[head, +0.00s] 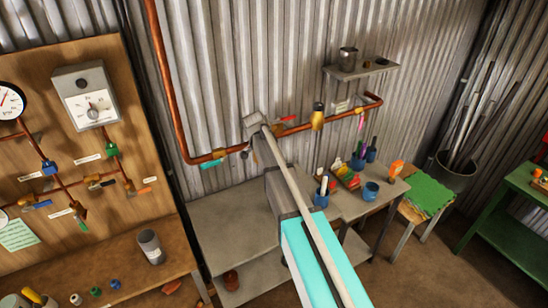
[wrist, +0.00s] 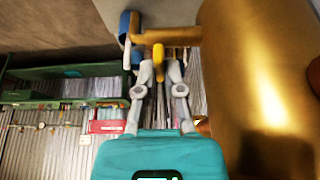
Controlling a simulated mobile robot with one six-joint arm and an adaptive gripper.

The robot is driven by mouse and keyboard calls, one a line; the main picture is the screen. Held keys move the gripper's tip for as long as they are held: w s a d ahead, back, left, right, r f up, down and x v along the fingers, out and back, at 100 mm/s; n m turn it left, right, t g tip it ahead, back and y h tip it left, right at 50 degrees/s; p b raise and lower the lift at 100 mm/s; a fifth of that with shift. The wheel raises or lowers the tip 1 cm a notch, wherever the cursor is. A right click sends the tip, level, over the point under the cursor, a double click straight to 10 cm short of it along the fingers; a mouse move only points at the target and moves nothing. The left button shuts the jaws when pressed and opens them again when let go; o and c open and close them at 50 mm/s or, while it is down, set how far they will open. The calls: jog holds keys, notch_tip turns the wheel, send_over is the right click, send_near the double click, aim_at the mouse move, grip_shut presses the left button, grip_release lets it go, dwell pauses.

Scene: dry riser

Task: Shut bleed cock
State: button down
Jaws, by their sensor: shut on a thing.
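In the wrist view my gripper (wrist: 159,76) has its two fingers closed on the end of a small yellow lever (wrist: 157,57). The lever hangs below a brass bar (wrist: 170,35), which looks like part of the bleed cock. A large brass body (wrist: 255,85) fills the right side, very close to my gripper. In the head view my gripper (head: 260,124) is up at the copper pipe (head: 300,127) on the corrugated wall, beside a brass fitting with a red lever (head: 287,118). My gripper and arm hide the held lever there.
A brass cylinder (head: 318,115) stands on the pipe to the right, and another brass fitting (head: 220,153) is at the left. A wooden gauge board (head: 70,140) stands at the left. Below are a grey bench (head: 235,225) and cluttered table (head: 345,207). A small shelf (head: 362,70) hangs above.

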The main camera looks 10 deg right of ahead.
dwell(0.4)
jog(key=c, duration=0.8)
grip_release()
jog(key=shift+o, duration=0.2)
